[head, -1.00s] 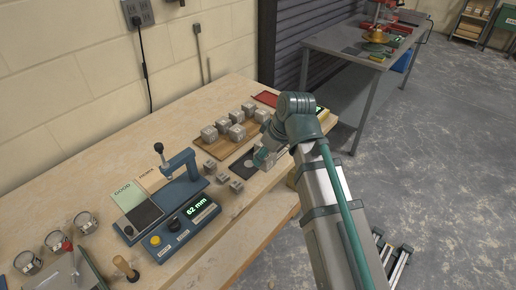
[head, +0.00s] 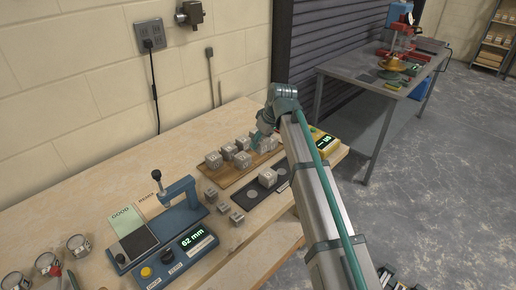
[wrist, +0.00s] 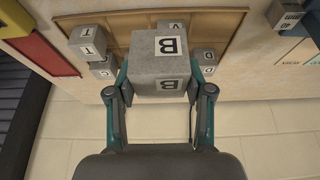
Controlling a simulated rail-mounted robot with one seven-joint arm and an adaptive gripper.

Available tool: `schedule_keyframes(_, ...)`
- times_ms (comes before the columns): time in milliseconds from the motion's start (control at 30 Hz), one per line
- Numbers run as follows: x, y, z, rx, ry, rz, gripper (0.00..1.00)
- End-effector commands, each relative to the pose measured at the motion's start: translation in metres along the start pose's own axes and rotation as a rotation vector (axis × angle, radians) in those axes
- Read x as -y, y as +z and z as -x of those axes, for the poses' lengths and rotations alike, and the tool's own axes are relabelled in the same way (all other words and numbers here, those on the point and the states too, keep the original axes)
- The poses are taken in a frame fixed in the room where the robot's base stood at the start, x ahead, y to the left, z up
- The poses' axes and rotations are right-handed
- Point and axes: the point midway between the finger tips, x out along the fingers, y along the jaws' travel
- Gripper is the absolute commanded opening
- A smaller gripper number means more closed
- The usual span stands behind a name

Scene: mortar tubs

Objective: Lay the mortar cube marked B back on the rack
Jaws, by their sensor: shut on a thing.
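The grey mortar cube marked B (wrist: 158,78) sits between the two teal fingers of my gripper (wrist: 159,88) in the wrist view. My gripper (head: 258,143) is shut on it, over the right part of the wooden rack (head: 239,178). The rack also shows in the wrist view (wrist: 222,20) behind the cube. Other grey cubes (head: 213,160) stand on the rack, with labels such as T, V, D and C visible in the wrist view. I cannot tell whether cube B touches the rack.
A dark plate (head: 283,187) with pale round spots carries one cube (head: 267,177) in front of the rack. Small blocks (head: 237,217) stand nearby. A blue gauge (head: 184,252) reading 62 mm is at left. A yellow device (head: 322,140) sits at the right end.

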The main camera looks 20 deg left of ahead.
Motion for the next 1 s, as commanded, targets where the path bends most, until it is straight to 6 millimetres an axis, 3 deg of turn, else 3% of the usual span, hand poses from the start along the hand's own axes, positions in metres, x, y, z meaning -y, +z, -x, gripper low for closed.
schedule_keyframes(33,-0.01,-0.012,-0.007,0.003,-0.002,-0.001,0.05)
schedule_keyframes(233,-0.036,-0.035,-0.04,0.002,-0.002,-0.001,0.05)
schedule_keyframes(500,-0.053,-0.04,-0.086,0.001,-0.002,0.0,0.05)
schedule_keyframes(833,-0.062,-0.044,-0.108,0.001,-0.002,-0.001,0.05)
schedule_keyframes(1000,-0.06,-0.032,-0.129,0.001,-0.002,-0.001,0.05)
